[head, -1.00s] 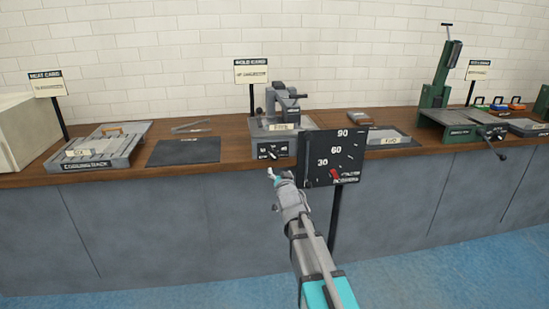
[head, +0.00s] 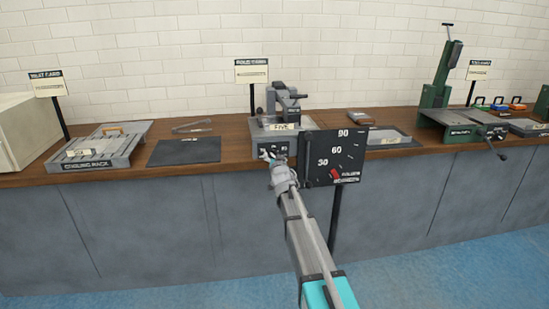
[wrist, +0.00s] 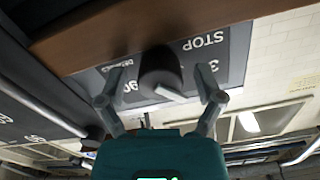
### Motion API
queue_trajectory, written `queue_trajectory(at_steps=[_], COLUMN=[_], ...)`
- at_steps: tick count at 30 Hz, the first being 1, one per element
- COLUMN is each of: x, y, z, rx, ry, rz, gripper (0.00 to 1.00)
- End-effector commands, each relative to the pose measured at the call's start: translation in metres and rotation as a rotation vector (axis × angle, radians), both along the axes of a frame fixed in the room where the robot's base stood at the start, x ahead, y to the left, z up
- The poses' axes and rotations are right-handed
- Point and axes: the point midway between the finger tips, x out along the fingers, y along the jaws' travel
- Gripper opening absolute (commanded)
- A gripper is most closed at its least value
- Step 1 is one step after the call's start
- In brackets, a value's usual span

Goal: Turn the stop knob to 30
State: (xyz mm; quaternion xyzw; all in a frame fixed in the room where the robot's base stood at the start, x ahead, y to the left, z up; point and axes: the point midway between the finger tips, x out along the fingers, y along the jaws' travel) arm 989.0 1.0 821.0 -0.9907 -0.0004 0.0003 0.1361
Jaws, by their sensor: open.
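The stop knob (wrist: 158,68) is dark and round with a white pointer. It sits on a dark panel (wrist: 236,55) that reads STOP, upside down in the wrist view. A 90 shows left of the knob and a partly cut-off 3 right of it. The pointer slants down and right in that view, between these marks. My gripper (wrist: 158,80) is open, one finger on each side of the knob, with gaps visible; contact cannot be told. In the head view my gripper (head: 268,157) is at the front of the grey machine (head: 285,112) and hides the knob.
A black board (head: 345,160) with 30, 60, 90 and a red pointer stands just right of my gripper, close to my arm. The wooden bench (head: 225,128) holds a cooling rack (head: 120,148), a dark mat (head: 185,151) and a green press (head: 445,90).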

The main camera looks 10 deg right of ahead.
Motion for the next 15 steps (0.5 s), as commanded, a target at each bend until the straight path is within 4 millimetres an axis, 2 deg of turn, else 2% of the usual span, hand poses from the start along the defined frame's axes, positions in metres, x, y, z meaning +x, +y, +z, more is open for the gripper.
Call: queue_trajectory(at_steps=[11, 15], x=[0.0031, 0.0031], y=[-0.0005, -0.0006], z=[0.0001, 0.0], rx=[0.001, 0.001], ry=[0.0, 0.0], rz=[0.0, -0.001], gripper=[0.86, 0.62])
